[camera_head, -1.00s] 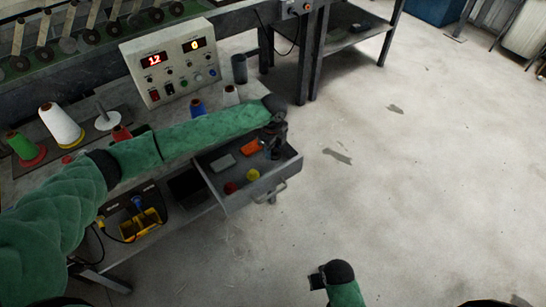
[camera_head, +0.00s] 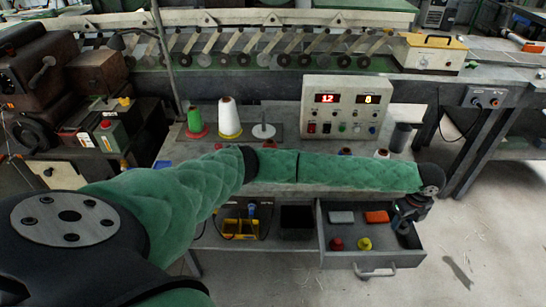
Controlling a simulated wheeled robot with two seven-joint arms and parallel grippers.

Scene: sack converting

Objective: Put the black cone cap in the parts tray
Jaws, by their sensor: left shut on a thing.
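My left gripper (camera_head: 405,222) points down over the right side of the pulled-out grey drawer (camera_head: 345,262). It is shut on a small dark thing that looks like the black cone cap, but the fingers hide most of it. A red cap (camera_head: 337,244) and a yellow cap (camera_head: 364,244) lie in the front of the drawer, left of the gripper. A grey block (camera_head: 342,217) and an orange block (camera_head: 376,217) lie behind them. I cannot tell for certain which container is the parts tray. My right gripper is not in view.
A control box (camera_head: 345,108) stands on the bench behind my left arm. A green cone (camera_head: 195,122) and a white cone (camera_head: 229,117) stand at the bench's left. A dark open box (camera_head: 297,218) and a yellow bin (camera_head: 240,228) sit left of the drawer.

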